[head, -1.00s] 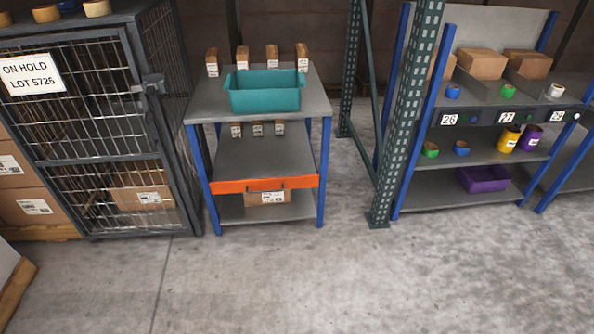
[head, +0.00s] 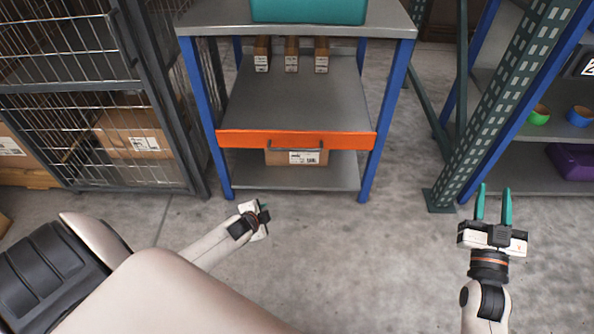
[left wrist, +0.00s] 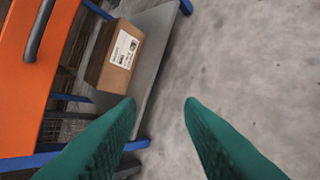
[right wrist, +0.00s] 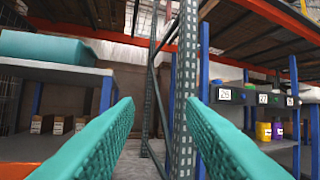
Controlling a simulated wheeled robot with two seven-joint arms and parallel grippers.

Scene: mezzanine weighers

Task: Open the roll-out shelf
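The roll-out shelf (head: 285,105) is the grey middle deck of a blue-legged table, with an orange front (head: 240,139) and a dark bar handle (head: 297,143). It sits flush between the front legs. The handle also shows at the upper left of the left wrist view (left wrist: 38,30). My left gripper (head: 264,214) is low in front of the table, below and left of the handle. In the left wrist view its green fingers (left wrist: 160,105) are apart with nothing between them. My right gripper (head: 493,190) is open and empty, right of the table before the green rack post.
Several small boxes (head: 291,54) stand at the shelf's back. A carton (head: 296,157) lies on the bottom deck; a teal bin (head: 308,10) is on top. A wire cage (head: 75,55) stands left, a green rack post (head: 490,110) right. The floor in front is clear.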

